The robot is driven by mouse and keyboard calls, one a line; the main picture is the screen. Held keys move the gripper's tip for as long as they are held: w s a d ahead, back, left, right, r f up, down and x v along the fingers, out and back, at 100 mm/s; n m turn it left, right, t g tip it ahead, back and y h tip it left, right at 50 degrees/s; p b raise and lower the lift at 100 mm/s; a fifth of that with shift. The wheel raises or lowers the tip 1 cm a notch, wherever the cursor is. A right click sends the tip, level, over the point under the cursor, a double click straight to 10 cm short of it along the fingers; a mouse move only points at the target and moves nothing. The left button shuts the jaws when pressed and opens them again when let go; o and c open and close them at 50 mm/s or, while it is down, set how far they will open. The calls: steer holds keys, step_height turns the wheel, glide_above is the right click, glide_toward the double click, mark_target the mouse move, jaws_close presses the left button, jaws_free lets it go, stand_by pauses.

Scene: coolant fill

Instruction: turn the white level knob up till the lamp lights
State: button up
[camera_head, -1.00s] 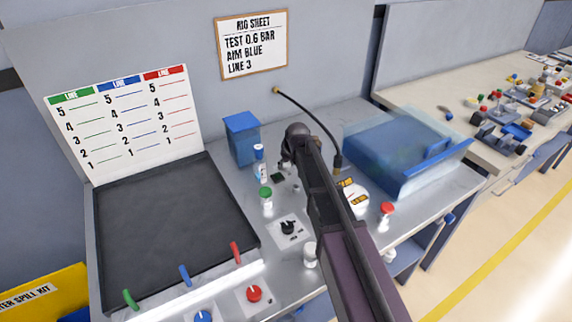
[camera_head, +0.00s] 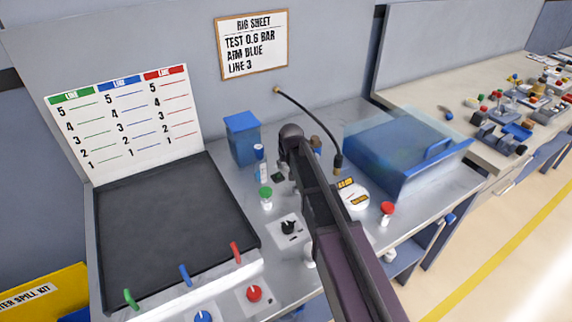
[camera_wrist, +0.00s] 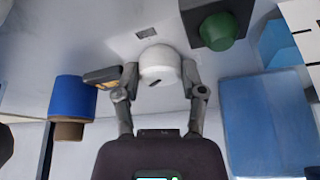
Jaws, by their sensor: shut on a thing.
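The white knob (camera_wrist: 158,62) shows in the wrist view as a round white cap with a short dark mark on its near edge. My gripper (camera_wrist: 161,78) is shut on it, one finger at each side. A dark green dome, probably the lamp (camera_wrist: 218,30), sits on a dark square plate beside the knob; it shows no clear glow. In the head view this dark plate (camera_head: 278,177) is small, just left of my arm. My arm hides the knob and my gripper there.
A blue bottle (camera_wrist: 72,97) with a brown cap stands left of my gripper in the wrist view. In the head view, a black dial (camera_head: 288,227), a green-capped bottle (camera_head: 266,198) and a blue box (camera_head: 242,138) stand near my arm. A blue tray (camera_head: 405,160) lies right.

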steer(key=o, duration=1.1)
steer(key=shift+o, duration=0.2)
steer(key=shift+n, duration=0.5)
steer(key=shift+n+g+y, duration=0.3)
steer(key=shift+n+y, duration=0.2)
steer(key=shift+n, duration=0.5)
steer(key=p+v, duration=1.3)
steer(key=v, duration=0.1)
steer(key=s+d+f+m+g+h, duration=0.1)
steer(key=s+d+m, duration=0.3)
steer(key=s+d, duration=1.2)
steer(key=shift+d+f+m+g+h, duration=0.4)
steer(key=shift+d+f+g, duration=0.1)
steer(key=shift+g, duration=0.4)
